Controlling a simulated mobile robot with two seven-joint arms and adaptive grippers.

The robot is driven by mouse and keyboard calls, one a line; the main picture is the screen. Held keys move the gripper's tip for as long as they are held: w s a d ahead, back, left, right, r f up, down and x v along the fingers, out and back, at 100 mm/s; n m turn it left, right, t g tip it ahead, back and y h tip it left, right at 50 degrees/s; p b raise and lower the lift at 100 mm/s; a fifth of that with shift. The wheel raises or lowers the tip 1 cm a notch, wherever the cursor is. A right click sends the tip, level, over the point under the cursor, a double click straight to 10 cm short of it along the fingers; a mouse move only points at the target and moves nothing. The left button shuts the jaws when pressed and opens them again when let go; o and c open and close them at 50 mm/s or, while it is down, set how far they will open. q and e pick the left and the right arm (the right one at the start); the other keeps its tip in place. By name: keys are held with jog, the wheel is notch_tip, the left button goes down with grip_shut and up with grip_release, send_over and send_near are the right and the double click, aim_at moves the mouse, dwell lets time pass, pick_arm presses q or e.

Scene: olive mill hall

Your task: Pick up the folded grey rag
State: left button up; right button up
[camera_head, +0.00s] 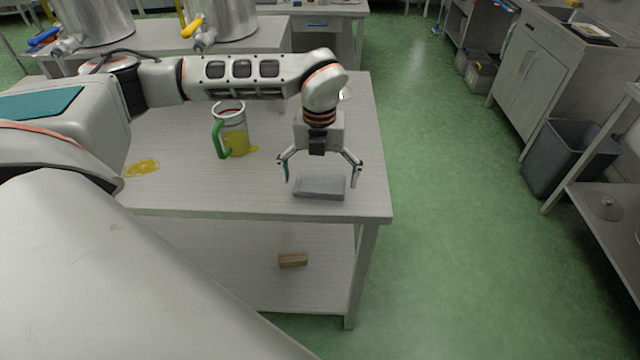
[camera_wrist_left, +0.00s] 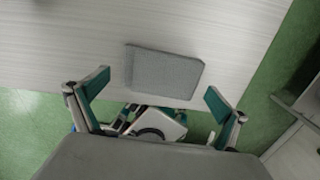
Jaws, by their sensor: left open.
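The folded grey rag (camera_head: 320,187) lies flat near the front right corner of the pale table (camera_head: 200,193). It also shows in the left wrist view (camera_wrist_left: 163,73), as a grey rectangle near the table edge. My left gripper (camera_head: 320,176) is open above the rag, with its fingers spread to either side of it. In the left wrist view the two fingertips (camera_wrist_left: 155,92) stand apart, left and right of the rag, with nothing between them touching.
A clear jug (camera_head: 234,132) with a green handle and yellow liquid stands behind left, beside a small yellow spill. Another yellow puddle (camera_head: 141,168) lies further left. A wooden block (camera_head: 293,260) lies on the lower shelf. Green floor is free to the right.

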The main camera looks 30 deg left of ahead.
aim_at(320, 183)
pick_arm(q)
jog(key=shift+f, duration=0.4)
jog(key=shift+c, duration=0.4)
jog(key=c, duration=1)
jog(key=shift+c, duration=0.2)
notch_tip(320, 183, up, 20)
